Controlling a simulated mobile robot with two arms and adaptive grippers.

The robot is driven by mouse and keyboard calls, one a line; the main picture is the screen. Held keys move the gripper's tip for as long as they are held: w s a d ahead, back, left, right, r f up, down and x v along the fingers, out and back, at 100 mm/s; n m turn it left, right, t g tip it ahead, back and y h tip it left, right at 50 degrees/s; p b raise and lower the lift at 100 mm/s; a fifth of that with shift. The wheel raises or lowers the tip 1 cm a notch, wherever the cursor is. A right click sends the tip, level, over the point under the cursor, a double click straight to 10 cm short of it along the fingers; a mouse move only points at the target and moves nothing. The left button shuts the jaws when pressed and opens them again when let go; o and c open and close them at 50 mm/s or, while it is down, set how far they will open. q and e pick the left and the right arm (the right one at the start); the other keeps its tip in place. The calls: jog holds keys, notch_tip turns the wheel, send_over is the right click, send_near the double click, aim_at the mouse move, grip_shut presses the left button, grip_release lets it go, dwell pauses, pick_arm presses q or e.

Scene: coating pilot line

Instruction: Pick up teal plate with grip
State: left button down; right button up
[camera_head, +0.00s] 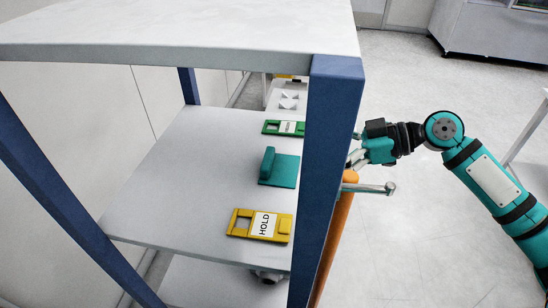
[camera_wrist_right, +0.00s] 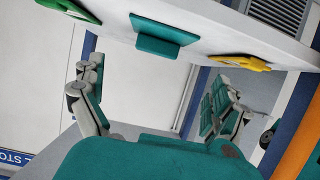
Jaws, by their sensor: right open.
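The teal plate with grip (camera_head: 285,172) lies on the middle shelf of a rack, its upright grip on the left side. It also shows in the right wrist view (camera_wrist_right: 160,38), near the top, beyond the fingers. My right gripper (camera_head: 356,157) is outside the rack, to the right of the blue post, which stands between it and the plate in the head view. In the right wrist view its fingers (camera_wrist_right: 158,100) are spread wide with nothing between them. The gripper is apart from the plate. My left gripper is not in view.
A yellow plate marked HOLD (camera_head: 243,223) lies nearer on the shelf (camera_head: 190,175), and a green labelled plate (camera_head: 271,127) lies farther back. The blue post (camera_head: 330,150), the top board (camera_head: 180,28) and an orange upright with a metal bar (camera_head: 368,188) bound the space.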

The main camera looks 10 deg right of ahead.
aim_at(272, 159)
jog(key=p+x, duration=0.1)
jog(key=x, duration=0.4)
jog(key=shift+r+p, duration=0.15)
jog(key=shift+p, duration=0.25)
jog(key=shift+w+a+f, duration=0.25)
jog(key=shift+a+f, duration=0.1)
jog(key=shift+a, duration=0.1)
jog(key=shift+w+a+p, duration=0.1)
jog(key=shift+a+p, duration=0.2)
jog(key=shift+p, duration=0.2)
jog(key=p+x, duration=0.2)
jog(key=x, duration=0.2)
jog(key=shift+w+a+r+p, duration=0.15)
jog(key=shift+w+a+p, duration=0.1)
jog(key=shift+p, duration=0.15)
jog(key=shift+a, duration=0.1)
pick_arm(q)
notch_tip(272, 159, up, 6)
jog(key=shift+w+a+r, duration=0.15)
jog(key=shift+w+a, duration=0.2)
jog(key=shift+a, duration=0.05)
pick_arm(e)
jog(key=shift+f, duration=0.2)
jog(key=c, duration=0.4)
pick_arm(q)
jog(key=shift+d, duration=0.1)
pick_arm(e)
jog(key=c, duration=0.8)
